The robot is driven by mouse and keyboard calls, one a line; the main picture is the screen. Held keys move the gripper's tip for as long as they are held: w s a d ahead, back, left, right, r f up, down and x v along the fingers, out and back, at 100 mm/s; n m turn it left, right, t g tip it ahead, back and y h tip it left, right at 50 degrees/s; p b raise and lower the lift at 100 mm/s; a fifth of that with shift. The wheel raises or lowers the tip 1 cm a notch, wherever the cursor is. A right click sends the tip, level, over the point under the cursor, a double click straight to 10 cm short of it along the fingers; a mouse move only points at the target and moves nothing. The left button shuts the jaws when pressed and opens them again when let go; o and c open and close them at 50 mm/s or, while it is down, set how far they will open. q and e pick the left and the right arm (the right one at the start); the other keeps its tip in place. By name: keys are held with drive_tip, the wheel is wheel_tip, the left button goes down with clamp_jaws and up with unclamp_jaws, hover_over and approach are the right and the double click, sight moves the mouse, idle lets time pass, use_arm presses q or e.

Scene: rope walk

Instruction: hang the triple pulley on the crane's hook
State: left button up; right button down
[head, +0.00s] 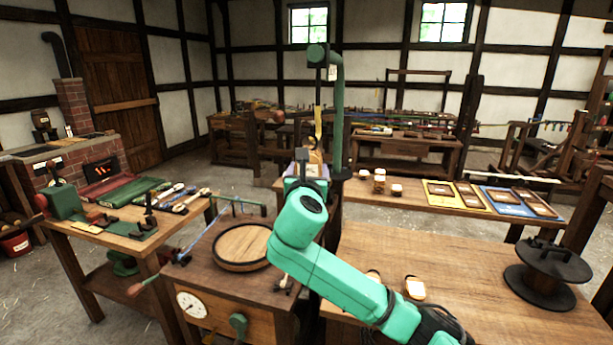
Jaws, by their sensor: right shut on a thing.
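The crane is a green post (338,110) at the back of the middle bench, with a short arm at its top. A thin dark line hangs from that arm to a yellow hook (318,122). My right gripper (304,162) is just below the hook, at the end of my green arm. It is shut on a small pale, brownish thing (315,170), likely the triple pulley, mostly hidden behind the gripper and wrist. I cannot tell whether it touches the hook. My left gripper is not in view.
A round wooden disc (243,248) lies on the bench left of my arm. A dark spool (548,270) stands on the right bench (450,255). Behind it are small pots (379,184), a yellow tray (430,199) and a blue tray (498,209). The right bench's middle is mostly clear.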

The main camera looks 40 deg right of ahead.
drive_tip(key=shift+w+d+r, duration=0.1)
drive_tip(key=shift+w+d, duration=0.3)
drive_tip(key=shift+d, duration=0.2)
drive_tip(key=shift+b+x, duration=0.6)
drive_tip(key=shift+x, duration=0.65)
drive_tip(key=shift+d, duration=0.35)
drive_tip(key=shift+w+d+f+p, duration=0.25)
drive_tip(key=shift+w+d+f, duration=0.2)
drive_tip(key=shift+d, duration=0.2)
drive_tip(key=shift+w+d+f+p, duration=0.2)
drive_tip(key=shift+w+d+f, duration=0.2)
drive_tip(key=shift+d, duration=0.2)
unclamp_jaws()
drive_tip(key=shift+a, duration=0.1)
drive_tip(key=shift+s, duration=0.1)
